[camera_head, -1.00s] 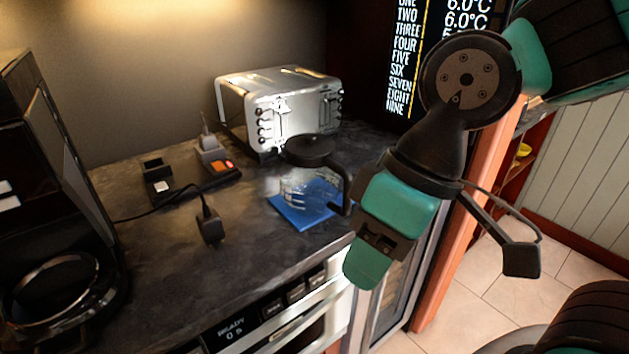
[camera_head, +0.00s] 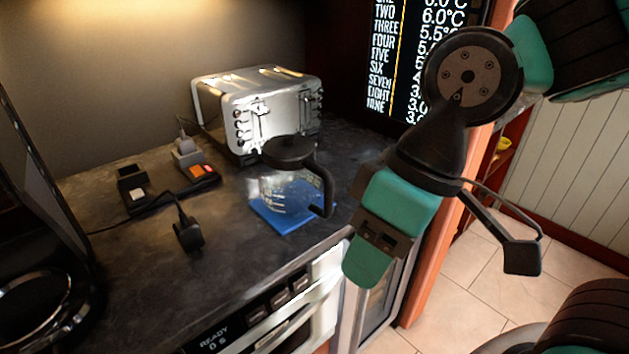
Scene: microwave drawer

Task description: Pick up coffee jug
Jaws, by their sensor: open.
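The coffee jug (camera_head: 287,187) is clear glass with a black lid and a black handle (camera_head: 321,183) on its right side. It stands upright on a blue mat (camera_head: 270,217) on the dark countertop. My gripper (camera_head: 366,262) is to the right of the jug, near the counter's front edge, pointing down. It is open and does not hold the jug. A gap shows between the gripper and the jug handle in the picture. The gripper's far finger is partly hidden.
A silver toaster (camera_head: 257,110) stands behind the jug. A power strip (camera_head: 165,186) with plugs and a loose black plug (camera_head: 187,234) lie left of it. A black coffee machine (camera_head: 38,262) stands at the far left. A microwave drawer (camera_head: 280,318) is below the counter edge. Bare counter lies in front.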

